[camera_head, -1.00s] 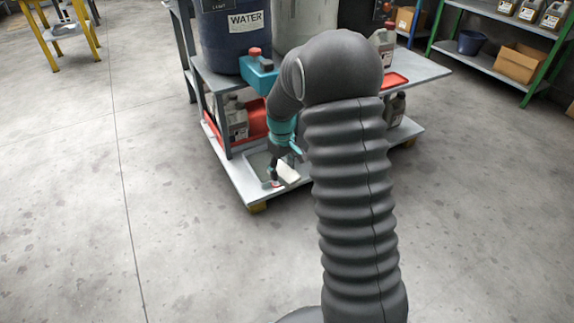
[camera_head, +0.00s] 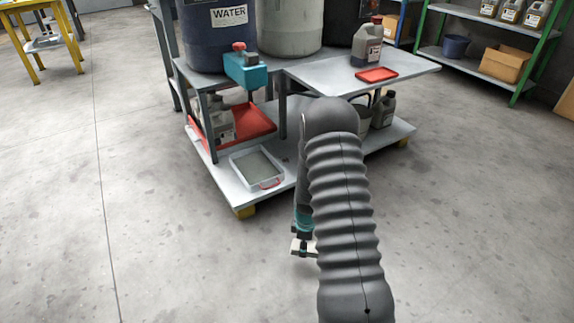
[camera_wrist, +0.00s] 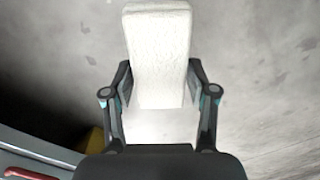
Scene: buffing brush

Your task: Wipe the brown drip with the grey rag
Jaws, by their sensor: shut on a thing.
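My gripper (camera_head: 302,236) hangs low over the bare floor, in front of the cart's lower shelf. It is shut on an off-white block with a rough, bristly-looking face (camera_wrist: 158,50). The block also shows in the head view (camera_head: 299,247), partly hidden by my arm. In the wrist view the two fingers of my gripper (camera_wrist: 158,85) press on the block's sides, and it sticks out beyond them. I cannot make out a grey rag or a brown drip in either view.
A white tray (camera_head: 235,163) with a grey bottom and a red handle sits on the lower shelf (camera_head: 220,183). A red tray (camera_head: 262,121) with bottles lies behind. Drums and a teal box (camera_head: 246,70) are above.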

